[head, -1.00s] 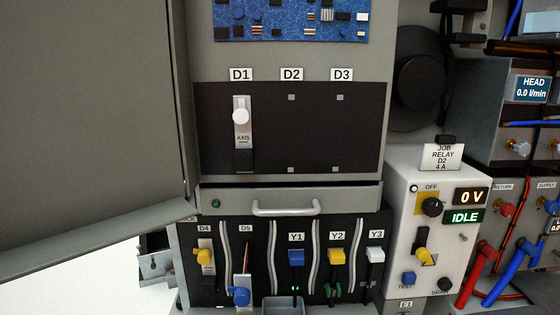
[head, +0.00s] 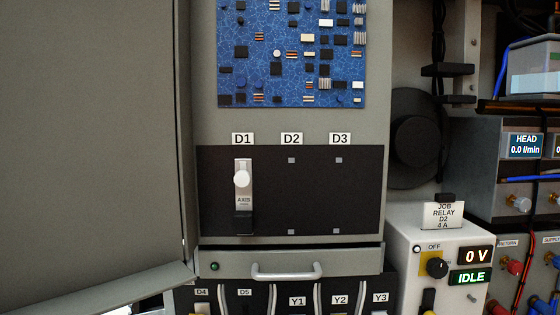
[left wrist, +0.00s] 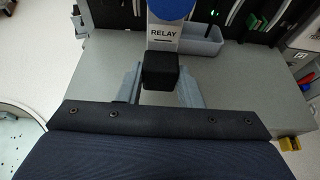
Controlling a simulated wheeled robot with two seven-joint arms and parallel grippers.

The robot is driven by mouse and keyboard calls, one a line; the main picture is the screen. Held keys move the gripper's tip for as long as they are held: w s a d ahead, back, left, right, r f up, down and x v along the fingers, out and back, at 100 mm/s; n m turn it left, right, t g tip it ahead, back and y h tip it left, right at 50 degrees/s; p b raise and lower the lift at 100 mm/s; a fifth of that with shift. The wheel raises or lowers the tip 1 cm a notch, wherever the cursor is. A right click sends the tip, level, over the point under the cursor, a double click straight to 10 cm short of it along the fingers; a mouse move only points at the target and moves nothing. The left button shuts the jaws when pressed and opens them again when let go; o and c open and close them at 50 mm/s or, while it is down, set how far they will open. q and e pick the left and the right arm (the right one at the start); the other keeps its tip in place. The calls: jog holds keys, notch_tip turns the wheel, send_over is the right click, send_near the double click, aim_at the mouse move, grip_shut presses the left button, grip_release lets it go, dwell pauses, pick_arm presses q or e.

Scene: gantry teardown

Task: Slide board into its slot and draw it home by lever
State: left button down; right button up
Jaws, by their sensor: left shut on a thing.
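In the left wrist view, the relay board (left wrist: 163,45) shows a white RELAY label, a blue knob (left wrist: 172,8) above it and a black block below. My left gripper (left wrist: 159,75) is shut on that black block, with a grey finger on each side. The board's remaining length is hidden. In the head view, slot D2 (head: 291,195) is a bare dark area between small grey squares, under its label. D1 to its left holds an AXIS board (head: 243,205) with a white knob. D3 (head: 340,195) is bare. Neither gripper shows in the head view.
An open cabinet door (head: 90,130) fills the left. A handled drawer front (head: 215,252) lies below the slots; a blue circuit board (head: 290,60) is above. A control box (head: 410,255) at right reads 0 V, IDLE, under a card (head: 443,215) reading JOB RELAY D2 4 A.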

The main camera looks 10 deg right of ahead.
pick_arm(q)
jog(key=s, duration=0.7)
jog(key=shift+a+p, duration=0.35)
jog(key=shift+p, duration=0.05)
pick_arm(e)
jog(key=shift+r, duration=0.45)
